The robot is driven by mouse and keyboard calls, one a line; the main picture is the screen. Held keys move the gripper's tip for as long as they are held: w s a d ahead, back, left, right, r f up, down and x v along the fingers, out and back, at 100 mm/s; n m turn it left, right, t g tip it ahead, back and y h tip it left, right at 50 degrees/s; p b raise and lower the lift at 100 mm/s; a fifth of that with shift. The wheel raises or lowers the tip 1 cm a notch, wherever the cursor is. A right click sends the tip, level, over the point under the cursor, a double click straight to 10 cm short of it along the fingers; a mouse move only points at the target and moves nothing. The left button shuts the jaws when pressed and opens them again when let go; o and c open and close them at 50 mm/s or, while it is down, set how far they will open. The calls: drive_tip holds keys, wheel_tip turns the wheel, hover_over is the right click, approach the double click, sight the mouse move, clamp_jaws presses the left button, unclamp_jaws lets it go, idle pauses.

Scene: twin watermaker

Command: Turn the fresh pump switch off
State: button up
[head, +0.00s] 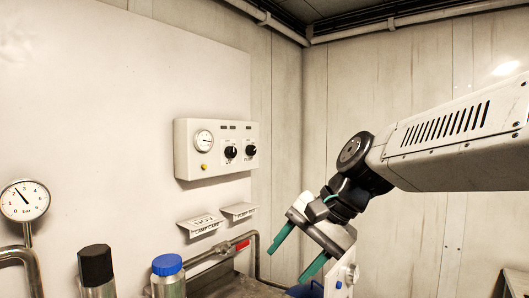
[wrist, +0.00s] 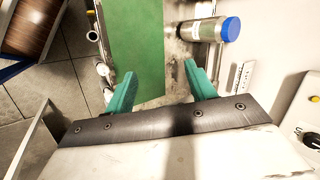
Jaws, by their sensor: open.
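A white control box (head: 215,165) hangs on the wall in the head view. It carries a round gauge, a yellow button and two black rotary knobs, a left knob (head: 231,152) and a right knob (head: 250,151). Their labels are too small to read, so I cannot tell which is the fresh pump switch. My gripper (head: 298,254) is open and empty, below and right of the box, with its teal fingers pointing down. In the wrist view my gripper (wrist: 160,82) points away from the box; a black knob (wrist: 312,138) shows at the right edge, partly cut off.
Two small sign plates (head: 202,224) stick out below the box. A red-handled pipe (head: 242,245), a blue-capped bottle (head: 167,266), a black-capped bottle (head: 96,267) and a pressure gauge (head: 25,201) stand lower. The space before the box looks clear.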

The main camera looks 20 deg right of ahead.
drive_tip(key=w+r+m+t+y, duration=0.2)
drive_tip(key=w+r+m, duration=0.1)
drive_tip(key=w, duration=0.4)
drive_tip(key=w+r+m+t+y, duration=0.1)
drive_tip(key=w+r+m, duration=0.25)
drive_tip(key=w, duration=0.35)
drive_tip(key=m+t+y, duration=0.1)
drive_tip(key=m+t, duration=0.7)
drive_tip(key=m, duration=0.6)
approach(254, 150)
drive_tip(key=x, duration=0.7)
drive_tip(key=shift+w+a, duration=0.25)
drive_tip(key=shift+a, duration=0.05)
drive_tip(key=shift+w+a, duration=0.15)
drive_tip(key=shift+w, duration=0.1)
drive_tip(key=c, duration=1)
